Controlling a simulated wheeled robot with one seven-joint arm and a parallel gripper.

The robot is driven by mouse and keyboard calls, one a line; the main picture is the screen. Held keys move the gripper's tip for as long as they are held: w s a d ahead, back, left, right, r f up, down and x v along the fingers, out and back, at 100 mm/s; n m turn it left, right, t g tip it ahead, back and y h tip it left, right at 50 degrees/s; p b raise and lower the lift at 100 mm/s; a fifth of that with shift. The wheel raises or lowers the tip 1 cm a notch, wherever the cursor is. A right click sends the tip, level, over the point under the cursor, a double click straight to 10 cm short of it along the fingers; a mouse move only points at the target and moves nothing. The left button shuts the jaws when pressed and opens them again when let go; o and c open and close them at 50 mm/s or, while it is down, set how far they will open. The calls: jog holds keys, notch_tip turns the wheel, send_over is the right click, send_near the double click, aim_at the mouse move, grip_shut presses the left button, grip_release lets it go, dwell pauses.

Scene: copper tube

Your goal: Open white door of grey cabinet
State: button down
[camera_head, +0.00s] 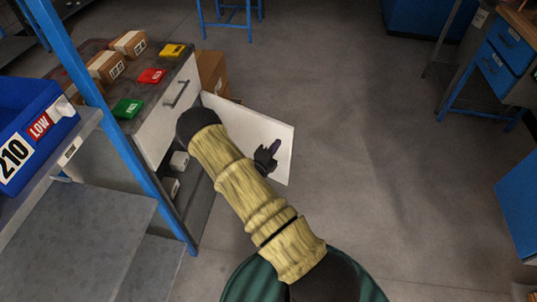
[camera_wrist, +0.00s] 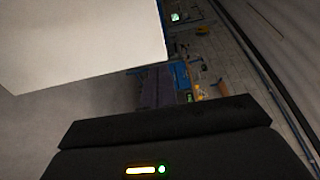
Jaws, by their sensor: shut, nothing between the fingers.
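The grey cabinet (camera_head: 188,205) stands at the left in the head view, with a white drawer front (camera_head: 168,118) and handle at its top. Its white door (camera_head: 278,133) is swung wide open, away from the cabinet front. The same white panel (camera_wrist: 80,40) fills the upper left of the wrist view. My gripper (camera_head: 273,150) is shut and empty, seen against the door's face near its free end. I cannot tell whether it touches the door. My forearm hides part of the door and the opening. The fingertips are not clear in the wrist view.
White boxes (camera_head: 180,160) sit inside the open cabinet. Cartons (camera_head: 107,66) and red, green and yellow items lie on its top. A blue post (camera_head: 125,140) and blue bin (camera_head: 35,115) stand at the near left. The floor (camera_head: 400,150) to the right is clear.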

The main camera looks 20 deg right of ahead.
aim_at(287, 130)
jog(key=x, duration=0.6)
jog(key=shift+w, duration=0.1)
